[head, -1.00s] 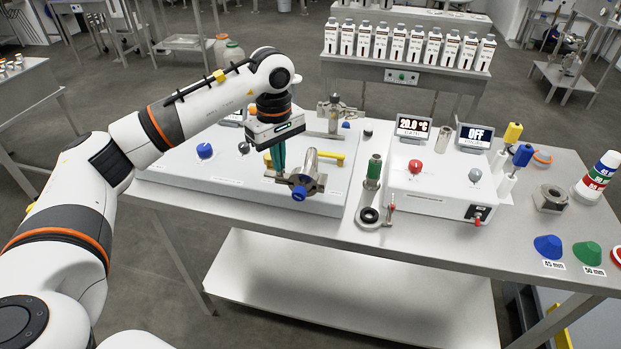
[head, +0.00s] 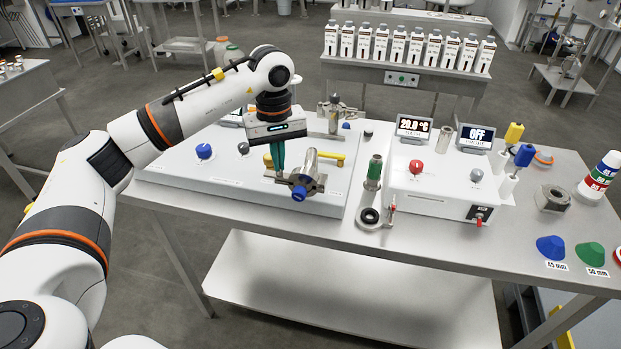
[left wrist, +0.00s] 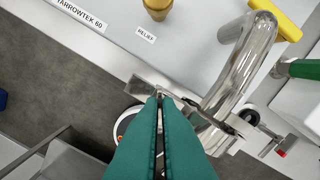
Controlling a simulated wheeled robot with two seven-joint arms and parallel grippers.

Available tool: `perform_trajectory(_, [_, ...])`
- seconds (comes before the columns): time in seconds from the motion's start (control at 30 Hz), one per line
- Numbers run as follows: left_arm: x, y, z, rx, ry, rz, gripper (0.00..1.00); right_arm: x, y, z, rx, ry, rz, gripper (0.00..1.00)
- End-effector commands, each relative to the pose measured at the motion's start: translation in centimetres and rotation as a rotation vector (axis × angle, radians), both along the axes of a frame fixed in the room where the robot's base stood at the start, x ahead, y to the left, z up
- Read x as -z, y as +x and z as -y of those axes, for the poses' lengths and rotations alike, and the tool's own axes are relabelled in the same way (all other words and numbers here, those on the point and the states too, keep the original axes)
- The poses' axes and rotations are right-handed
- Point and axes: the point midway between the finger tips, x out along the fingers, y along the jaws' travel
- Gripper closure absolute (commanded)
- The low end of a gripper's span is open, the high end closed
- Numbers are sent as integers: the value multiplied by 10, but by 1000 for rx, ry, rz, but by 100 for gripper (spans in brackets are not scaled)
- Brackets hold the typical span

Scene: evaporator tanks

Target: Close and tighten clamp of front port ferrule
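The front port (head: 311,162) is a bent shiny metal pipe on the front edge of the white evaporator top, and it also shows in the left wrist view (left wrist: 238,65). A metal clamp (head: 314,185) sits around its lower end, beside a blue knob or cap (head: 299,193). In the left wrist view a flat metal part of the clamp (left wrist: 138,88) sticks out left of the pipe. My left gripper (head: 277,174) points down there, its teal fingers (left wrist: 158,99) nearly together at this part with a thin gap. The fingers hide the contact. My right gripper is not in view.
A yellow handle (head: 333,158) is close behind the pipe. The control box (head: 432,200) stands at right.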

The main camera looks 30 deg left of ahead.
Motion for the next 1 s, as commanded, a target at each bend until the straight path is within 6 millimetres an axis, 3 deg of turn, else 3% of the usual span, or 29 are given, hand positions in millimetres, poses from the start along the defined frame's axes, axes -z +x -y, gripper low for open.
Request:
perform_trajectory(0.2, [0, 0, 0, 3, 1, 1, 100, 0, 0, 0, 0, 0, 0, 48])
perform_trajectory(0.43, [0, 0, 0, 177, 0, 1, 100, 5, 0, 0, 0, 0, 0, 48])
perform_trajectory(1.0, [0, 0, 0, 307, 0, 0, 100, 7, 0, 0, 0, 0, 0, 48])
